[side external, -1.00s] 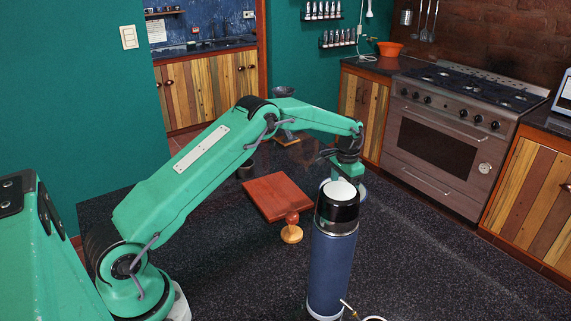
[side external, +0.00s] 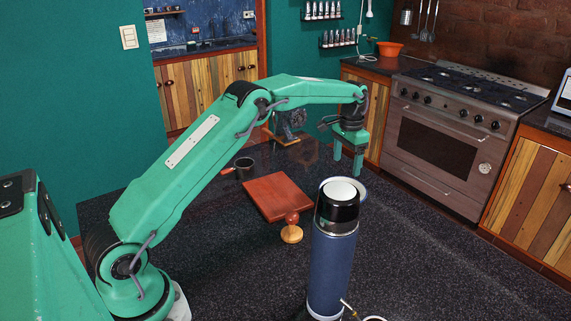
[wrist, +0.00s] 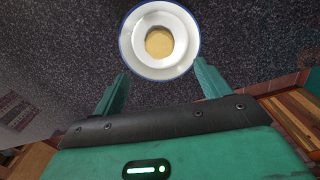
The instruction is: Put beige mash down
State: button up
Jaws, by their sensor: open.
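The beige mash (wrist: 159,42) shows in the wrist view as a round patch inside a white ring, in the middle of a white plate (wrist: 136,60) with a blue rim. In the side view, part of the plate (side external: 361,188) shows behind a tall flask, which hides the mash. My gripper (side external: 348,167) is open and empty, its fingers pointing down above the plate. In the wrist view my gripper's two fingers (wrist: 160,70) are spread, with nothing between them.
The tall blue flask (side external: 331,255) with a black and white top stands close in front of the plate. The dark counter (side external: 430,260) is clear at right.

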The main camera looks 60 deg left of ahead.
notch_tip(320, 180, up, 2)
jog(key=shift+r, duration=0.15)
dwell(0.6)
jog(key=s+d+r+t, duration=0.1)
jog(key=s+d+r, duration=0.2)
jog(key=s+r, duration=0.5)
jog(key=s+d+r+t, duration=0.2)
jog(key=s+r, duration=0.6)
jog(key=s+d+f+t, duration=0.1)
jog(key=s+f, duration=0.1)
jog(key=s, duration=1)
jog(key=s+d+f+n+t, duration=0.1)
jog(key=s+d+f, duration=0.1)
jog(key=s, duration=0.9)
jog(key=shift+s+d+f+n+t, duration=0.25)
jog(key=shift+s+d+n+t, duration=0.05)
jog(key=shift+s, duration=0.05)
